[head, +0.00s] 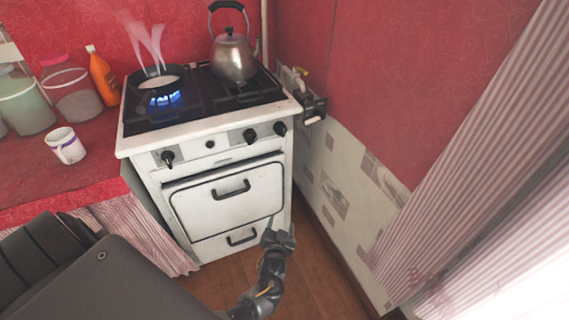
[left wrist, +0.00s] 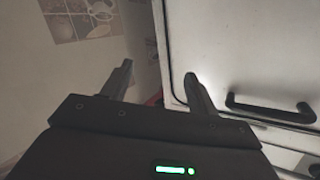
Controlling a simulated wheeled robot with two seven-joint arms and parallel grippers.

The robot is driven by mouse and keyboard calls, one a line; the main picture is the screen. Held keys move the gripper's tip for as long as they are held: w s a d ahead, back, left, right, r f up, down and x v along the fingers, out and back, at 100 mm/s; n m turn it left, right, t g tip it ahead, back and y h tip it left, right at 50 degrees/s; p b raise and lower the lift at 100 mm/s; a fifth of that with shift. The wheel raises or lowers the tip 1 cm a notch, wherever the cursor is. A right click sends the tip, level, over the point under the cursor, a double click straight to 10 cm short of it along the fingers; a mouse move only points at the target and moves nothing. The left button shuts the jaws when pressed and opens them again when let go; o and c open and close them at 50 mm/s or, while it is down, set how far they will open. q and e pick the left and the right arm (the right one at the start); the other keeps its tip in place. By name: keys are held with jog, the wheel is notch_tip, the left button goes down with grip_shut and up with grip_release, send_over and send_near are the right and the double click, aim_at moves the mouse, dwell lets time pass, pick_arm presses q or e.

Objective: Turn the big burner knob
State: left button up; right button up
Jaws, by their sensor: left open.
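The white gas stove (head: 225,170) stands in the corner, with several black knobs along its front panel. One knob (head: 167,157) is at the left, a small round one (head: 209,144) is near the middle, and two more, one (head: 250,136) and another (head: 280,128), are at the right. I cannot tell which is the big burner's. My left gripper (head: 278,238) is low in front of the oven's lower right corner, below the knobs and apart from them. In the left wrist view its fingers (left wrist: 159,76) are spread and empty, with no knob in sight. My right gripper is not seen.
A pan (head: 160,82) sits over a blue flame, steaming. A kettle (head: 233,58) stands at the back right. The oven door handle (head: 231,190) juts out; it also shows in the left wrist view (left wrist: 270,109). The tiled wall (head: 340,190) closes the right side.

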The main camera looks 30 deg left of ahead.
pick_arm(q)
jog(key=w+a+r+n+t+y+b, duration=0.1)
jog(key=w+a+r+n+y+b, duration=0.15)
jog(key=r, duration=0.35)
jog(key=w+a+r+n+t+y+b, duration=0.1)
jog(key=w+r+n+y, duration=0.15)
jog(key=r, duration=0.35)
jog(key=n+g+y+b, duration=0.3)
jog(key=n+y, duration=0.2)
jog(key=y, duration=0.2)
send_near(253, 142)
jog(key=x, duration=1)
jog(key=shift+w+a+f, duration=0.2)
jog(key=shift+a+f, duration=0.05)
jog(key=shift+f, duration=0.05)
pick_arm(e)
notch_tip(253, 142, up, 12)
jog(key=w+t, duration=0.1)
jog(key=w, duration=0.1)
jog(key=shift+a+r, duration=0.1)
pick_arm(q)
jog(key=shift+p, duration=0.35)
jog(key=c, duration=1)
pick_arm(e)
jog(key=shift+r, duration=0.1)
